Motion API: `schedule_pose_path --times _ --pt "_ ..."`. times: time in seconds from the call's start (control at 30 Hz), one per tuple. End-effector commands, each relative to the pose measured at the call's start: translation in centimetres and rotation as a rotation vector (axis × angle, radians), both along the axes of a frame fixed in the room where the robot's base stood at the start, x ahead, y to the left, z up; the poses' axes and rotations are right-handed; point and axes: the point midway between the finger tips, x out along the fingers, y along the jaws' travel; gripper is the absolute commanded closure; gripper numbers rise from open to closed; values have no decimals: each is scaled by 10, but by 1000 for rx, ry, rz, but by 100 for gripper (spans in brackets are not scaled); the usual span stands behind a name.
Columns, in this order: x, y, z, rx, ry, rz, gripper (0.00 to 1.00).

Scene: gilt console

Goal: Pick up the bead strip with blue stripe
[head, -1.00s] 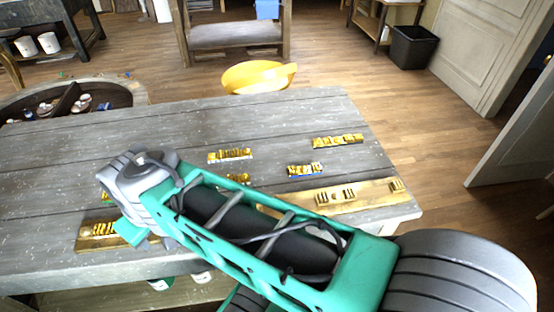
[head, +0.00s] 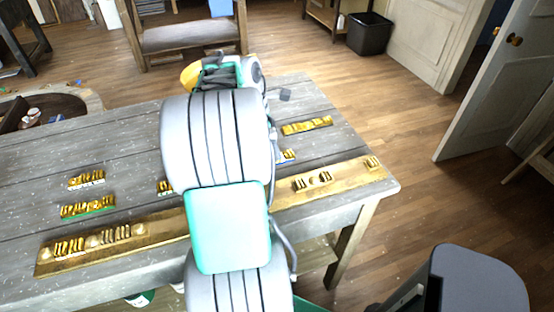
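The bead strip with blue stripe (head: 288,156) lies on the grey wooden table, right of the middle. Only its right end, gold with a bit of blue, shows past my arm, which hides the rest. My arm rises over the middle of the table and reaches toward its far edge. A small dark grey piece that may be part of my gripper (head: 285,95) shows beyond the strip, over the far part of the table. The fingers cannot be made out, so I cannot tell whether they are open or shut.
Another gold bead strip (head: 307,125) lies farther back on the right. Two more, one pale-edged (head: 86,179) and one green-edged (head: 88,206), lie at left. A long gilt board (head: 345,174) runs along the table's front, bearing bead pieces. A yellow bowl (head: 188,76) is partly hidden behind my arm.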

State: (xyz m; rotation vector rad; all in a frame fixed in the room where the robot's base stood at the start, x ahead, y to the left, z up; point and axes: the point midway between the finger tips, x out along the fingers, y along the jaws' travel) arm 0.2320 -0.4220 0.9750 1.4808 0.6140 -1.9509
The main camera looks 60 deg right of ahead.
Motion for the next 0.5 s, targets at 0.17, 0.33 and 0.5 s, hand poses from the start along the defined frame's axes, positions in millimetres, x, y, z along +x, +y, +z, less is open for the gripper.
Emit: schedule_pose_path --times 0.17,0.33,0.5 --pt "-10 -6 -31 2 1 -1 44" --pt "-11 -8 -41 0 -2 1 44" --pt "-10 -8 -41 -1 -1 1 46"
